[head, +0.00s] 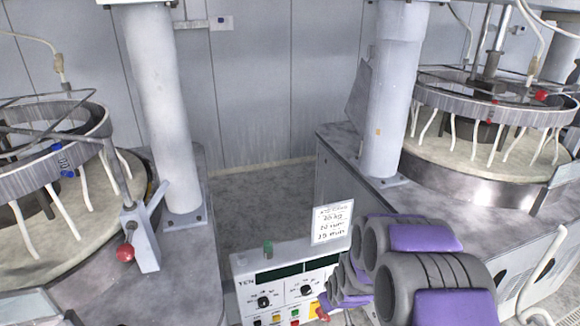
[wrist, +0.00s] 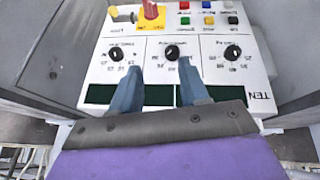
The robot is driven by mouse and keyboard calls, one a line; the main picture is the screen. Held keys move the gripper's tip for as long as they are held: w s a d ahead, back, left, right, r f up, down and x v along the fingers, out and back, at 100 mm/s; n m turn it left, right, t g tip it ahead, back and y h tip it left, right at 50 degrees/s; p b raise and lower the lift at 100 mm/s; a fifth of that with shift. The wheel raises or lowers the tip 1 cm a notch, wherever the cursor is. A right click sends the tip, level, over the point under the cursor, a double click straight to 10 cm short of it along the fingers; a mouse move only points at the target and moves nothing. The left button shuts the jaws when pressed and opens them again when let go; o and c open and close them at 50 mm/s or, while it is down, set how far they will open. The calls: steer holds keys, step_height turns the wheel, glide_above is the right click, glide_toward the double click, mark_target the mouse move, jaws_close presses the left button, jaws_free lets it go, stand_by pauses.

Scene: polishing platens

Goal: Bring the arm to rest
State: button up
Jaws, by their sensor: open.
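My gripper (wrist: 160,76) shows in the wrist view as two blue-grey fingers set apart, with nothing between them. They are over a white control panel (wrist: 102,72), which appears upside down there; I cannot tell whether they touch it. The panel also shows in the head view (head: 243,297), at the bottom centre. My grey and purple arm is at the lower right of the head view, and it hides the panel's right part. My fingers are hidden behind it there.
The panel has dials (wrist: 172,52), coloured buttons and a red switch on yellow (wrist: 151,12). A written card (head: 332,222) stands behind it. Polishing machines with round platens stand left (head: 95,225) and right (head: 455,150), each beside a grey column. Bare floor (head: 260,200) lies between them.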

steer(key=s+r+m+g, duration=0.1)
steer(key=s+r+g, duration=0.1)
steer(key=s+r, duration=0.5)
steer(key=s+d+r+m+g, duration=0.1)
steer(key=s+r, duration=0.5)
steer(key=s, duration=1.2)
steer(key=s+d+r+m+g, duration=0.1)
steer(key=s+r+m+g, duration=0.1)
steer(key=s+r+g, duration=0.2)
steer(key=s+r, duration=0.3)
steer(key=s, duration=0.5)
steer(key=shift+s+r+m+h, duration=0.15)
steer(key=shift+r+m+h, duration=0.15)
steer(key=shift+r+m, duration=0.1)
